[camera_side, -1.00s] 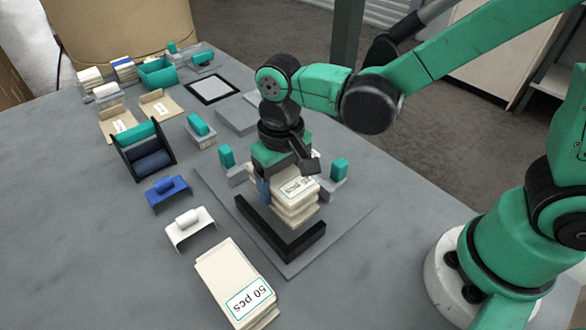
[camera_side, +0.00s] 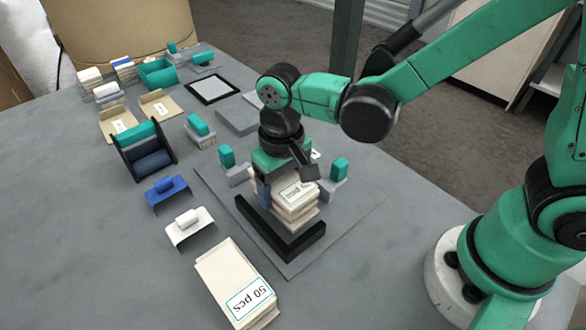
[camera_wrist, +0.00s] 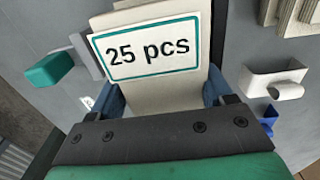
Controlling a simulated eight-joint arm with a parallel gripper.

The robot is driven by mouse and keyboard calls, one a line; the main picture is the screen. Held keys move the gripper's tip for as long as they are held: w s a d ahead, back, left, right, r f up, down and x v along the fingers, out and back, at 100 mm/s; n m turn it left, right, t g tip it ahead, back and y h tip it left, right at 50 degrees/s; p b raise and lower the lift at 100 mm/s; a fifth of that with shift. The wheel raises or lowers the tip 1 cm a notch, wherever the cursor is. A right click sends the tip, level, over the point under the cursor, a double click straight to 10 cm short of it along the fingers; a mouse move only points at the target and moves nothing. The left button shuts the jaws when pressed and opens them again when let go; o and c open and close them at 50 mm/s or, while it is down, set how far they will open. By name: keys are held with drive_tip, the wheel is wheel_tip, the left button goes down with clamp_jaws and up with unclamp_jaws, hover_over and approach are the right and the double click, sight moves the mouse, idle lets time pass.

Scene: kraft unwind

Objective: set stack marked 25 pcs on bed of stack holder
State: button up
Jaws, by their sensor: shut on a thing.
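The stack marked 25 pcs (camera_side: 296,196) is a cream pile of flat pieces with a teal-framed label. It is between the jaws of my gripper (camera_side: 283,185), which is shut on it. The label (camera_wrist: 150,50) reads upright in the wrist view, with blue jaw pads on both sides of the stack. The stack holder is a grey plate (camera_side: 340,226) with a black L-shaped stop (camera_side: 290,244) and teal-topped posts. The stack is over its bed, just behind the black stop. I cannot tell whether its underside touches the bed.
A stack marked 50 pcs (camera_side: 236,283) lies on the table in front. White (camera_side: 190,226) and blue (camera_side: 168,193) brackets stand left of the holder. A black-sided rack (camera_side: 143,151), a teal bin (camera_side: 158,73) and several small packs are farther back. The front-left table is clear.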

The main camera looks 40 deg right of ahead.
drive_tip(key=shift+f, duration=0.95)
idle(0.6)
drive_tip(key=o, duration=1.3)
drive_tip(key=shift+r, duration=4)
drive_tip(key=d+r+t, duration=0.1)
drive_tip(key=d+t, duration=0.1)
drive_tip(key=d, duration=0.2)
drive_tip(key=s+d+r+t, duration=0.1)
drive_tip(key=d+t, duration=0.1)
drive_tip(key=d, duration=0.2)
drive_tip(key=s+d+r+t, duration=0.1)
drive_tip(key=d+t, duration=0.2)
drive_tip(key=d, duration=0.1)
drive_tip(key=shift+d+r, duration=0.15)
drive_tip(key=shift+r, duration=0.1)
